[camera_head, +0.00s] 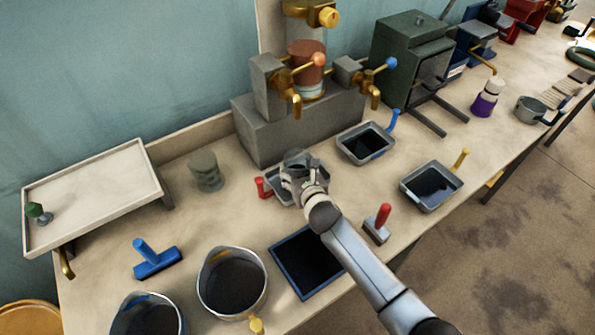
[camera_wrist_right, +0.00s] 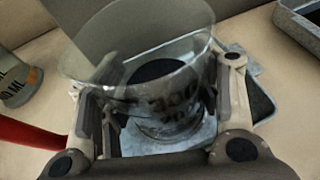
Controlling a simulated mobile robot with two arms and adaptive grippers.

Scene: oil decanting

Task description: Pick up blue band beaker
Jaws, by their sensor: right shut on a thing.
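My right gripper (camera_head: 300,172) is over a small grey tray with a red handle. It is shut on a clear glass beaker (camera_wrist_right: 140,55), which sits between its two fingers in the right wrist view. Dark printed marks show on the beaker's wall, and its rim faces the camera. I cannot make out a blue band on it. In the head view the gripper and arm hide most of the beaker. Whether its base touches the tray (camera_wrist_right: 262,105) is not clear. My left gripper is in neither view.
Another cloudy beaker (camera_head: 205,172) stands to the left; it also shows in the wrist view (camera_wrist_right: 17,82). Dark-filled trays (camera_head: 367,160) and (camera_head: 431,208) lie to the right. A grey press (camera_head: 300,120) stands behind. Round pots (camera_head: 205,290) stand at the front left.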

